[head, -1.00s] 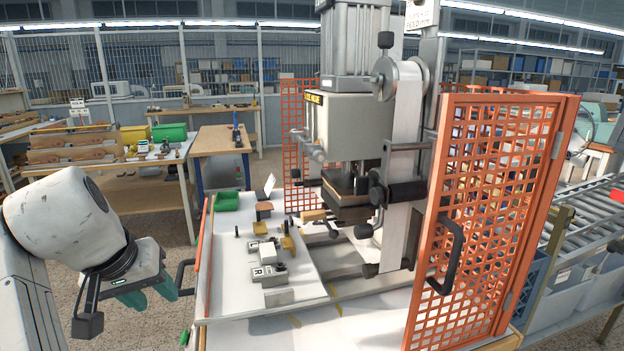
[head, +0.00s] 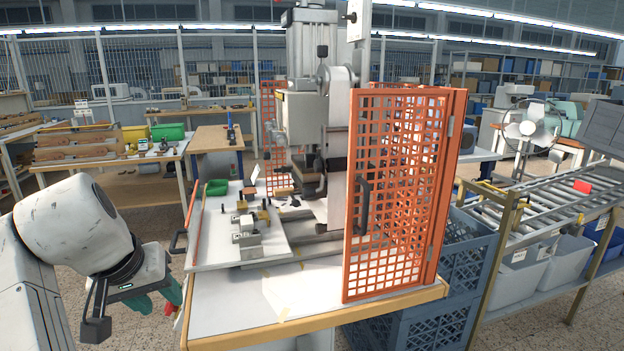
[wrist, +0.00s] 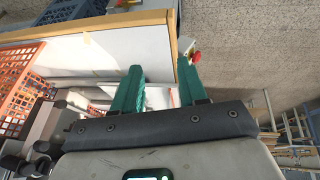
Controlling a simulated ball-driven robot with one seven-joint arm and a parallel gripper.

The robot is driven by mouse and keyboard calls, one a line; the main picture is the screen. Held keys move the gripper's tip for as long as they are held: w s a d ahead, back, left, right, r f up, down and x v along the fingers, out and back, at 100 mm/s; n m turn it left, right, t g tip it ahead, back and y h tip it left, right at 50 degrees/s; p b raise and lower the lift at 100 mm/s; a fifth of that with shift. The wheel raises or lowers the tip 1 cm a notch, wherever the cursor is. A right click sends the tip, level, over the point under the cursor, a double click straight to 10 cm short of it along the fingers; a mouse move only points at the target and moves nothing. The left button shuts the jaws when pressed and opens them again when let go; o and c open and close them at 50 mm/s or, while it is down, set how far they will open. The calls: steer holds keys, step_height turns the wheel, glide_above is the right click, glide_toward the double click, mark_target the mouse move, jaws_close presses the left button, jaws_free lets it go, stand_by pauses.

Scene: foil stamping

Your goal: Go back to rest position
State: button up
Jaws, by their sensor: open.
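My gripper (head: 157,294) hangs at the lower left of the head view, at the end of my white arm, beside the left edge of the press table (head: 225,310). Its green fingers point down and to the right. In the wrist view the two green fingers (wrist: 160,88) are spread apart with nothing between them, and the table's wooden edge (wrist: 172,45) lies behind them. The stamping press (head: 305,110) stands at the back of the table, with its orange mesh guard (head: 400,190) at the right. The fixture board (head: 215,235) lies flat on the table.
A red button (wrist: 196,56) sits on the table's side near my fingers. A roller conveyor (head: 545,200) with grey bins (head: 515,275) runs at the right. A blue crate (head: 425,325) stands under the table. Workbenches (head: 110,158) stand behind. The floor at left is open.

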steer(key=w+d+f+m+g+h, duration=0.1)
steer(key=d+f, duration=0.9)
steer(key=d, duration=0.2)
steer(key=w+d+f+m, duration=0.1)
steer(key=d+f, duration=0.9)
steer(key=d, duration=0.2)
steer(key=s+d+f+g, duration=0.1)
steer(key=s+d+f, duration=0.35)
steer(key=d, duration=0.35)
steer(key=s+d+f, duration=0.4)
steer(key=d+f, duration=0.1)
steer(key=d, duration=0.3)
steer(key=s+d+f, duration=0.1)
steer(key=s+d, duration=0.2)
steer(key=s, duration=0.6)
steer(key=s+d+f+m+g+y, duration=0.1)
steer(key=s+d, duration=0.3)
steer(key=s, duration=0.5)
steer(key=s+d+f+m+g, duration=0.1)
steer(key=s+d, duration=0.3)
steer(key=s, duration=0.5)
steer(key=shift+d+f, duration=0.25)
steer(key=shift+f, duration=0.05)
